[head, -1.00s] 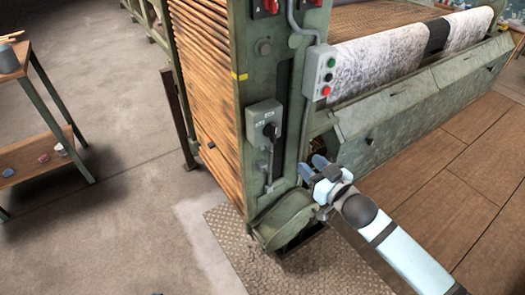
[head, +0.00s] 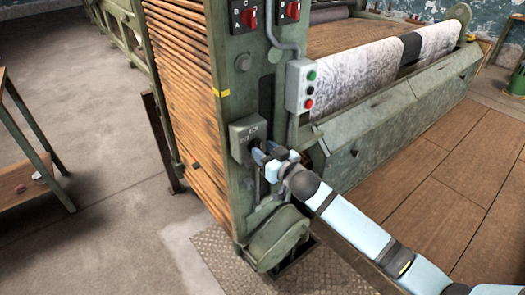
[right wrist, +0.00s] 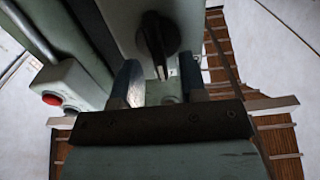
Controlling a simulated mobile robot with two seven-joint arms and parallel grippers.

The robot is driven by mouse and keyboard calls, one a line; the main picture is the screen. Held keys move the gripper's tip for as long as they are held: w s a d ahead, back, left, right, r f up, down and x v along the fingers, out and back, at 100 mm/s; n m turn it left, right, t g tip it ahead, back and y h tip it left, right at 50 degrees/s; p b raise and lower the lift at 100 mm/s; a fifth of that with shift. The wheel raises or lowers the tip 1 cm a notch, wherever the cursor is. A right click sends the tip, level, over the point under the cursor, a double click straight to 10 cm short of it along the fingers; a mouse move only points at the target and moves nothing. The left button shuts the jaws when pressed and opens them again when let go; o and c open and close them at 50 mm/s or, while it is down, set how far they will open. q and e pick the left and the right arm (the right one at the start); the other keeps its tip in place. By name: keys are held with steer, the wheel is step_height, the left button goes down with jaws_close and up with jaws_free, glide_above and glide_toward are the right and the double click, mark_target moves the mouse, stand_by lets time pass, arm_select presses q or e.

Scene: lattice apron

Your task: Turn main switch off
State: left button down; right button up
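The main switch appears to be the grey box (head: 243,131) on the green machine post, whose lettering is too small to read. Its black rotary knob is mostly hidden by my gripper in the head view. In the right wrist view the black knob (right wrist: 155,42) points down, tilted slightly. My right gripper (head: 267,154) is at the box, and its fingers (right wrist: 159,76) are open. The fingers stand left and right of the knob's lower end, with a visible gap on both sides. My left gripper is not in view.
A button box (head: 302,87) with green, white and red buttons is on the post, up and right of the switch. Two red rotary switches (head: 249,18) sit higher up. A rounded green housing (head: 278,238) juts out below.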

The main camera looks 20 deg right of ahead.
steer(key=shift+w+a, duration=0.2)
steer(key=shift+w, duration=0.3)
jaws_close()
